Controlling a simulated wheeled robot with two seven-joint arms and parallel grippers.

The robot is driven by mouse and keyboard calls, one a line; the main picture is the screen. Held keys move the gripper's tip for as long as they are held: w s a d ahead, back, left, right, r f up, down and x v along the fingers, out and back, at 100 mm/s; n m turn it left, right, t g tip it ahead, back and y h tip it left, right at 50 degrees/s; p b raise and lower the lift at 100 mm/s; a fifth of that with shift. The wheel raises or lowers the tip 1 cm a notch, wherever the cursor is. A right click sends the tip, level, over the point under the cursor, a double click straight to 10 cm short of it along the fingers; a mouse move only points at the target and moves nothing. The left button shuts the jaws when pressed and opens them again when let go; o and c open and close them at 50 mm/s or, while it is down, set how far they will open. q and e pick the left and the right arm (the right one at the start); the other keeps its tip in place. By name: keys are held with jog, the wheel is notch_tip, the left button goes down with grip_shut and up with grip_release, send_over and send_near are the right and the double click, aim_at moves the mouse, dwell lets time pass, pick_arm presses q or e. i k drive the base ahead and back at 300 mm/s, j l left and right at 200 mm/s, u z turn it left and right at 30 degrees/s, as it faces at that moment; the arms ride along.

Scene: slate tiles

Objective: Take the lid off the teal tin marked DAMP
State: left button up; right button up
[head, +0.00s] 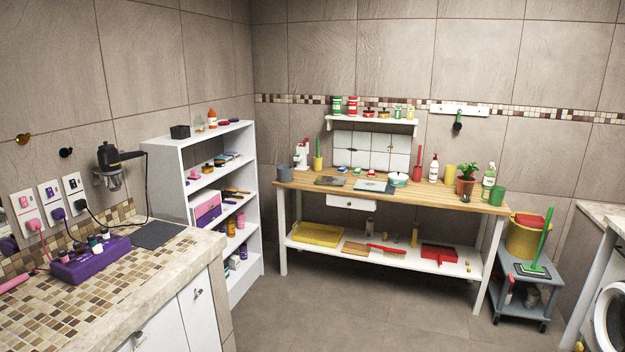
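A small round tin (398,180) with a teal side and a pale top stands on the wooden top of the workbench (440,193) against the far wall. It is too small for me to read any marking, and I cannot tell for sure whether its lid is on. It stands between a grey-blue flat item (373,186) and a white bottle with a red label (433,169). Neither of my grippers is in view.
A white shelf unit (200,148) stands left of the bench, and a tiled counter (120,285) fills the near left. A grey cart (520,270) with a yellow bucket (522,240) stands right of the bench. The tiled floor (370,310) before the bench is clear.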

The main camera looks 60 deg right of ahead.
aim_at(397, 174)
jog(key=i+l+z, duration=0.1)
jog(key=l+z, duration=0.2)
jog(key=i+l+z, duration=0.1)
jog(key=l+z, duration=0.2)
jog(key=i+l+z, duration=0.15)
jog(key=l+z, duration=0.2)
jog(key=i+l+z, duration=1)
jog(key=z, duration=0.2)
jog(key=i+l+z, duration=0.1)
jog(key=i+z, duration=0.3)
jog(key=i+l+u, duration=0.1)
jog(key=i+u, duration=0.15)
jog(key=i, duration=0.3)
jog(key=i+l+u, duration=0.25)
jog(key=i, duration=0.35)
jog(key=i+l+u, duration=0.25)
jog(key=i, duration=0.3)
jog(key=i+l+u, duration=0.25)
jog(key=i+l, duration=0.2)
